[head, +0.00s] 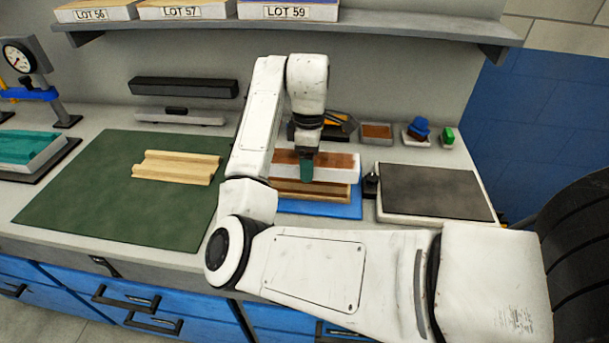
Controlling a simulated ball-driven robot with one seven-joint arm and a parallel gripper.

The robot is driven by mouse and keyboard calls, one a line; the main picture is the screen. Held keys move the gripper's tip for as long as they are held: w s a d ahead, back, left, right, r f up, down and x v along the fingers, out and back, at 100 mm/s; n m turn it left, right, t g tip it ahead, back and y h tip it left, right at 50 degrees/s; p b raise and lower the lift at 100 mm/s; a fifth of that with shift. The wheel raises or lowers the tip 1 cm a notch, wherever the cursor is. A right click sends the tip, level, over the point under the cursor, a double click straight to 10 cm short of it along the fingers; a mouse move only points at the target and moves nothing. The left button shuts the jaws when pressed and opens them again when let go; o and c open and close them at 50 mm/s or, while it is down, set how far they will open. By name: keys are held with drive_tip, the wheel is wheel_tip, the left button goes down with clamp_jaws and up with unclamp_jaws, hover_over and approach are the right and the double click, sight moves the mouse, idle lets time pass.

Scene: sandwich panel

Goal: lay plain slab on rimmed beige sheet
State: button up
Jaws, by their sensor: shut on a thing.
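My gripper (307,168) points down at the centre, with one greenish fingertip in front of a white slab with a brown top (343,172). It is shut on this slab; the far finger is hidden. The slab lies level just over a beige piece with a brown upper face (318,192), which is on a blue base (345,210). Whether slab and beige piece touch, I cannot tell. Another beige sheet with raised long edges (177,167) lies on the green mat (110,205), left of my arm, with nothing on it.
A dark plate on a white base (432,190) is to the right, with a small black object (371,186) beside it. Small trays (377,132) and a dial gauge stand (20,60) line the back. My arm crosses the front. The green mat is mostly bare.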

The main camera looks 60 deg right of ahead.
drive_tip(key=f, duration=0.1)
drive_tip(key=w+d+f, duration=0.2)
drive_tip(key=shift+f, duration=0.1)
drive_tip(key=shift+d+f, duration=0.15)
drive_tip(key=shift+f, duration=1.55)
drive_tip(key=shift+f, duration=0.1)
drive_tip(key=o, duration=0.8)
wheel_tip(320, 180, up, 12)
drive_tip(key=shift+r+p, duration=0.15)
drive_tip(key=shift+p, duration=0.35)
